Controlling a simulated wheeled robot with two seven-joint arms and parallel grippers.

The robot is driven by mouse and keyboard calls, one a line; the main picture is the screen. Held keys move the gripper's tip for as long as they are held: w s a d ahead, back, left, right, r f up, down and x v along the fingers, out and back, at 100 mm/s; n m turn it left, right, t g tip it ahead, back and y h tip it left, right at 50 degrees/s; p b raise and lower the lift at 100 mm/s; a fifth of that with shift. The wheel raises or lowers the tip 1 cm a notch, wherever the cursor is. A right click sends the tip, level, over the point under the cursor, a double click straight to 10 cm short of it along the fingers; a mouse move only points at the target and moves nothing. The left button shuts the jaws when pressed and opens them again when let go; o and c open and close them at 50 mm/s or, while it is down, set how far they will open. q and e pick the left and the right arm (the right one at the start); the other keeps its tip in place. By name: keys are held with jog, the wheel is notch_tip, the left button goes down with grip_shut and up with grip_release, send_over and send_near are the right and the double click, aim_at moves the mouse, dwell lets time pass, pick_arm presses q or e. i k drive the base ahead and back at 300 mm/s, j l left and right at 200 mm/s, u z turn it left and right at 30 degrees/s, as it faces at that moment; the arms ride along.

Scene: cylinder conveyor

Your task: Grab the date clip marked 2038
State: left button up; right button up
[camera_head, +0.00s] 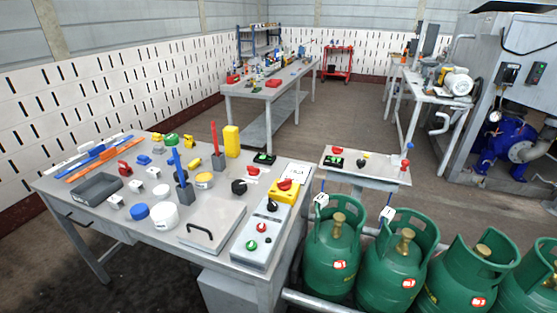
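No marking that reads 2038 is legible in the head view, so I cannot tell which piece is that date clip. Small coloured pieces lie on the near grey table (100,205): a red one (124,168), a blue one (144,160) and a yellow one (157,137). Small white-grey blocks, one of them in front (116,202), sit beside a dark grey tray (97,187). White tags hang at the necks of two green gas cylinders, on the left one (321,200) and on its neighbour (387,214). Neither of my grippers is in view.
A red stick (214,137) and a blue stick (178,165) stand upright in holders. A handled grey plate (212,222), white tub (163,215) and button box (258,240) crowd the table's right part. Several green cylinders (333,255) stand at right, below a small side table (375,170).

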aim_at(134, 186)
jog(key=i+j+u, duration=0.15)
jog(key=j+u, duration=0.2)
jog(key=i+j+u, duration=0.5)
jog(key=j+u, duration=0.15)
